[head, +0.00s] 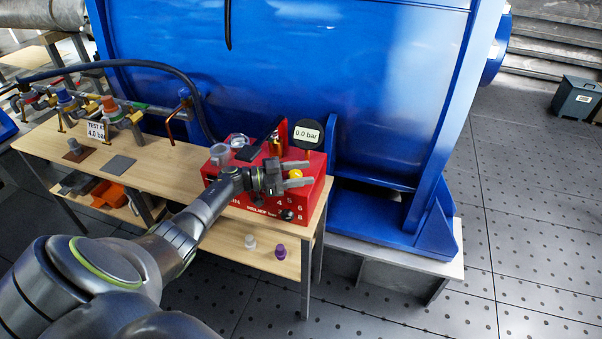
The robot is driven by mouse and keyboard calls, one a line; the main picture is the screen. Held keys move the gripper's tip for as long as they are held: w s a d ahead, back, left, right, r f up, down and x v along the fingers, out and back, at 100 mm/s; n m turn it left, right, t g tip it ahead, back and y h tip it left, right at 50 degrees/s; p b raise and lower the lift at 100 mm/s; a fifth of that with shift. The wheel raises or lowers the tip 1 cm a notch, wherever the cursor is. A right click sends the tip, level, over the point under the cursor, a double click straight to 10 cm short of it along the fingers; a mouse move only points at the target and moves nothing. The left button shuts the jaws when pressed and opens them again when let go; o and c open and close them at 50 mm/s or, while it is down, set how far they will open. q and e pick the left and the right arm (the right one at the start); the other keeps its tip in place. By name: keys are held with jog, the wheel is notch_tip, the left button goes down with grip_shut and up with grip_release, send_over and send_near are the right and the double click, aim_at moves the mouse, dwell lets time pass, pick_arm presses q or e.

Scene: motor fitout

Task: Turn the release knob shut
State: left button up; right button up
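A red pump box (240,203) stands at the right end of the wooden bench, with a gauge reading 0.0 bar (307,134) above its back. My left gripper (309,173) is over the right part of the box, its two fingers apart and pointing right. A yellow knob (295,174) shows between the fingers; I cannot tell whether they touch it. A black round knob (288,215) sits on the box's front face, near printed numbers. No label shows which knob is the release knob. My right gripper is not in view.
A large blue machine (330,70) stands close behind the bench (165,165). A sign reading TEST AT 4.0 bar (97,131) stands by the valves at left. A red upright lever (283,135) and clear cups (239,141) are on top of the box.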

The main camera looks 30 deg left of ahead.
pick_arm(q)
jog(key=shift+o, duration=0.3)
jog(key=shift+s+a, duration=0.2)
jog(key=shift+a, duration=0.05)
jog(key=b+v, duration=0.3)
jog(key=v, duration=1.3)
jog(key=shift+s+a, duration=0.25)
